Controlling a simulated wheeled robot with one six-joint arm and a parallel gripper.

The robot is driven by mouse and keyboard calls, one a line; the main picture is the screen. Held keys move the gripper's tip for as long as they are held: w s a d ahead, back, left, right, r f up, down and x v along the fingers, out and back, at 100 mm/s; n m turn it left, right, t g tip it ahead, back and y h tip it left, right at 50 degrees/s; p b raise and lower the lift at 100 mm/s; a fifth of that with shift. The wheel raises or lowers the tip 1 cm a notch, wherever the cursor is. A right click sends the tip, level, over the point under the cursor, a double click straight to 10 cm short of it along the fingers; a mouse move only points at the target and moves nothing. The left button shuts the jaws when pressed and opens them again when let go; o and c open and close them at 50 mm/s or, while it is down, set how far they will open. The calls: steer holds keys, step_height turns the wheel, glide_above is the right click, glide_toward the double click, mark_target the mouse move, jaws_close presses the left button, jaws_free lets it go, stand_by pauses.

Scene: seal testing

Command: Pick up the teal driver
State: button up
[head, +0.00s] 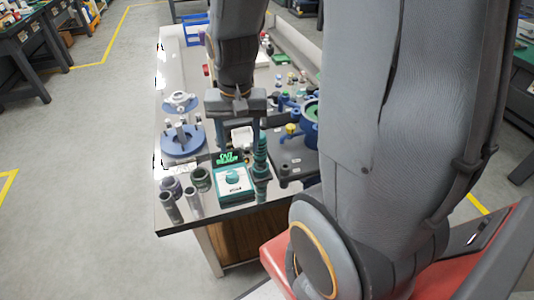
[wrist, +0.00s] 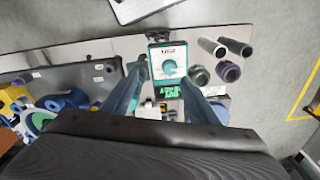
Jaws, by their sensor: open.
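The teal driver (head: 261,163) appears in the head view as a tall, ribbed dark-teal shape at the near part of the bench, just right of a teal-and-white dial box. My gripper (head: 235,148) points down above the bench with its fingers apart. Its right finger overlaps the upper end of the driver in the picture; I cannot tell whether they touch. In the wrist view my gripper (wrist: 160,95) shows two spread fingers with no object clearly held between them. I cannot separate the driver from the left finger there.
The dial box (head: 235,186) has a green-lit display (head: 227,157) behind it. Dark and grey cylinders (head: 201,179) stand to its left. A blue-based fixture (head: 182,140) sits farther left. Blue and green fittings (head: 309,122) crowd the right. The bench edge is close in front.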

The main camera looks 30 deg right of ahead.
mark_target(262, 135)
steer(key=w+d+f+m, duration=0.1)
steer(key=d+m, duration=0.2)
steer(key=w+d+f+m+b, duration=0.1)
steer(key=d+f+m, duration=0.1)
steer(key=m, duration=0.1)
steer(key=w+d+f+m+b, duration=0.1)
steer(key=w+d+f+m, duration=0.1)
steer(key=d+m, duration=0.1)
steer(key=shift+d+m+g, duration=0.35)
steer(key=shift+m+g, duration=0.05)
steer(key=shift+m, duration=0.1)
steer(key=shift+d+f+m, duration=0.2)
steer(key=shift+m, duration=0.1)
steer(key=shift+w+a+f+p, duration=0.15)
steer(key=shift+f+p, duration=0.25)
steer(key=shift+f, duration=1.5)
steer(key=shift+a+f+p, duration=0.1)
steer(key=shift+f+p, duration=0.3)
steer(key=shift+f, duration=1.45)
steer(key=c, duration=1.3)
steer(key=shift+o, duration=0.2)
steer(key=shift+r, duration=0.15)
